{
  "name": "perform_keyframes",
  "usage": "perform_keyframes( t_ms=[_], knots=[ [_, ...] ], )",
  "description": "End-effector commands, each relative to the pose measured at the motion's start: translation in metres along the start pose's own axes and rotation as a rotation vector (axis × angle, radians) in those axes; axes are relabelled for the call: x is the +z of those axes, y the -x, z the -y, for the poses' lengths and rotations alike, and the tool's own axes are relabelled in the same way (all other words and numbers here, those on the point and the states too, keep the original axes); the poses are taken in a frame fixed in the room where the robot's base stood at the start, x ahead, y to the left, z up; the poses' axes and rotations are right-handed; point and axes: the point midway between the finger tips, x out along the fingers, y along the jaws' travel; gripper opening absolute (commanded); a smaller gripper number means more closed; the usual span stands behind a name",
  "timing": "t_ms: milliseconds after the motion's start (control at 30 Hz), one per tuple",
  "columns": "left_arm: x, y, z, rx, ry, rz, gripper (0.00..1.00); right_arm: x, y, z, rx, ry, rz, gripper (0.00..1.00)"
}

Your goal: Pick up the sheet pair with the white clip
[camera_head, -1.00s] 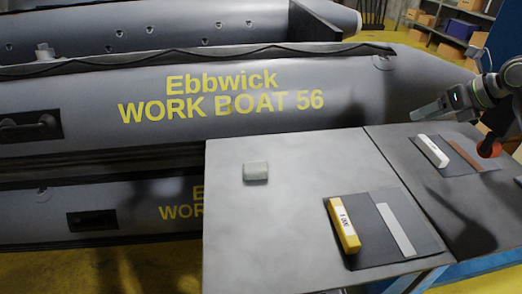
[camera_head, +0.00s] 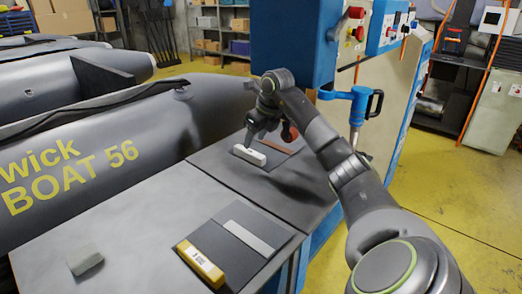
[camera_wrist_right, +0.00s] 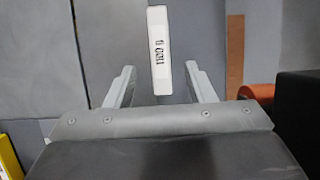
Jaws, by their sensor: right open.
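The white clip (camera_head: 248,155) lies on the dark grey sheet pair (camera_head: 268,158) at the far part of the table. A reddish-brown strip (camera_head: 283,146) runs across the sheets beside the clip. My right gripper (camera_head: 250,142) is directly above the white clip, pointing down. In the right wrist view, the open fingers (camera_wrist_right: 160,85) stand on either side of the near end of the white clip (camera_wrist_right: 158,55), with gaps on both sides. I cannot tell exactly how high the fingers are above it. My left gripper is out of view.
A second sheet pair with a yellow clip (camera_head: 200,263) and a light grey strip (camera_head: 248,238) lies nearer on the table. A grey block (camera_head: 84,259) sits at the left. A grey inflatable boat (camera_head: 100,145) borders the table, and a blue machine (camera_head: 290,45) stands behind.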

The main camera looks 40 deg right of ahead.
Motion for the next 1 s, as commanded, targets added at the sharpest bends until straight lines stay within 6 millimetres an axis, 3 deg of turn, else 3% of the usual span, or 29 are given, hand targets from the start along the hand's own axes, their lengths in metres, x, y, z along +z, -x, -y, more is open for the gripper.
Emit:
perform_keyframes(
  t_ms=[233,500,800,1000],
  knots=[
    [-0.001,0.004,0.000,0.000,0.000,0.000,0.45,0.000,-0.018,0.000,0.002,0.000,-0.001,0.49],
    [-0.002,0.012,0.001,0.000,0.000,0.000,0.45,0.001,-0.056,0.000,0.002,0.000,-0.001,0.49],
    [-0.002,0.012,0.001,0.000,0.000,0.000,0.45,0.000,-0.063,0.001,0.000,0.001,0.001,0.49],
    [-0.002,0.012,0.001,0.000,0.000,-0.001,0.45,0.000,-0.062,0.001,0.000,0.001,0.001,0.24]
  ],
)
